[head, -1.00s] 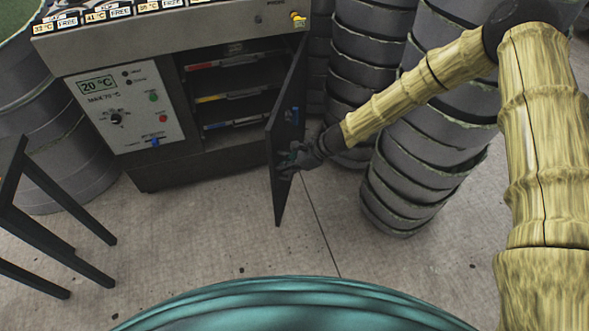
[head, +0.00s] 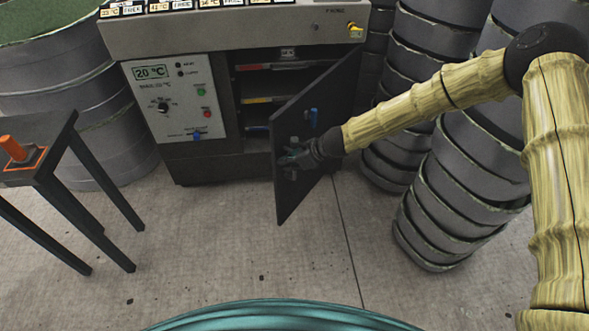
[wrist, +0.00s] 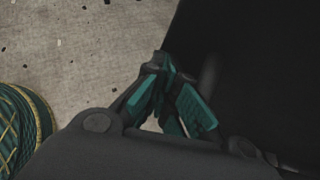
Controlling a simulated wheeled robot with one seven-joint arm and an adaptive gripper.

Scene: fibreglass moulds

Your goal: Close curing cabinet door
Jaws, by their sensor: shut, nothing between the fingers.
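The curing cabinet (head: 215,150) stands at the back, with a control panel on its left and an open bay on its right. Its dark door (head: 300,187) is partly open, swung out toward me, and hides part of the bay. A blue handle (head: 312,118) shows on the door's face. My gripper (head: 291,155) is shut and empty, at the door's face near its free side. In the wrist view the gripper's teal fingertips (wrist: 160,82) are together beside the dark door (wrist: 250,60); whether they touch it I cannot tell.
Stacked grey tubs (head: 465,190) stand on the right, close to my arm. A dark table (head: 60,150) with an orange-handled thing (head: 14,150) is at the left. The concrete floor (head: 200,240) before the cabinet is clear.

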